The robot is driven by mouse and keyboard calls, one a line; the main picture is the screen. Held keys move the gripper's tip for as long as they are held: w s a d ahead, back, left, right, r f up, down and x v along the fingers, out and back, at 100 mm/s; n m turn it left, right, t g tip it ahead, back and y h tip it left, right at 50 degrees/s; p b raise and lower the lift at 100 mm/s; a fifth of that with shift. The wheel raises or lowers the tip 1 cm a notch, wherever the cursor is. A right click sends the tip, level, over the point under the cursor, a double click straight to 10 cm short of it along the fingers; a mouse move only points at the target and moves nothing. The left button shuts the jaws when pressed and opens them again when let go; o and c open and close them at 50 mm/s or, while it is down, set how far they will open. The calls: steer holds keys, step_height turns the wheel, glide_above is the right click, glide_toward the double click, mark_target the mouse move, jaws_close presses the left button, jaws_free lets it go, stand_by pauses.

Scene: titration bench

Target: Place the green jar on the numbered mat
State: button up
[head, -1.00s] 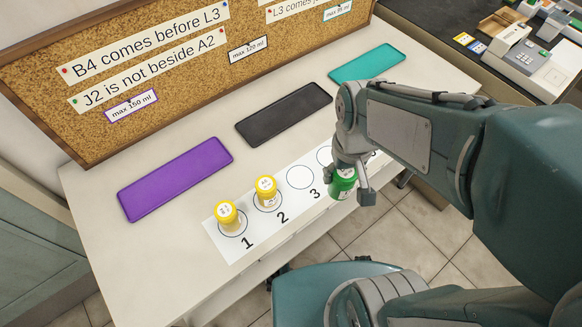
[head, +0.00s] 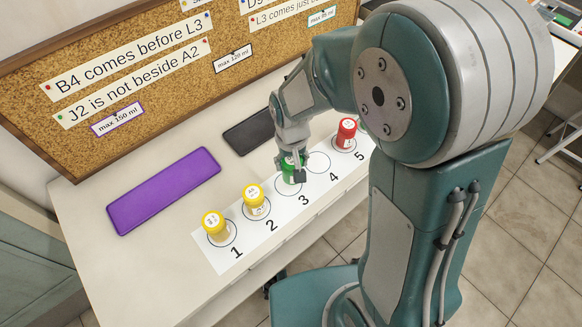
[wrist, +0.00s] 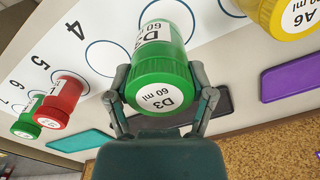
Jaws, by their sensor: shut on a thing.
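My gripper (head: 292,172) is shut on a green jar (head: 289,175), labelled D3 60 ml on its lid. In the wrist view the jar (wrist: 160,75) sits between both fingers. It is over the third circle of the white numbered mat (head: 268,224); I cannot tell whether its base touches. Yellow jars stand on circles 1 (head: 216,228) and 2 (head: 254,203). Circle 4 (head: 318,162) is empty. A red jar (head: 346,134) stands on circle 5. Another green jar (wrist: 27,122) stands beyond it in the wrist view, hidden by my arm in the head view.
A purple tray (head: 165,190) and a dark tray (head: 249,133) lie behind the mat. A teal tray (wrist: 82,142) shows in the wrist view. A cork board (head: 150,105) with notes stands at the back. The table's front edge is close to the mat.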

mark_target(286, 171)
steer(key=f, duration=0.1)
steer(key=a+f, duration=0.1)
steer(key=f, duration=0.1)
steer(key=shift+w+a+f, duration=0.1)
steer(key=shift+a+f, duration=0.15)
steer(key=shift+a, duration=0.1)
steer(key=shift+d, duration=0.5)
steer(key=o, duration=1.1)
steer(key=shift+c, duration=0.2)
steer(key=shift+o, duration=0.3)
steer(key=shift+a, duration=0.3)
step_height(286, 171, up, 12)
steer(key=shift+d+r, duration=0.1)
steer(key=s+d+r+m+t, duration=0.1)
steer(key=s+d+r+t, duration=0.4)
steer(key=s+d+r, duration=0.6)
steer(key=shift+s+r+t, duration=0.3)
steer(key=shift+s+r, duration=0.25)
steer(key=shift+s, duration=0.5)
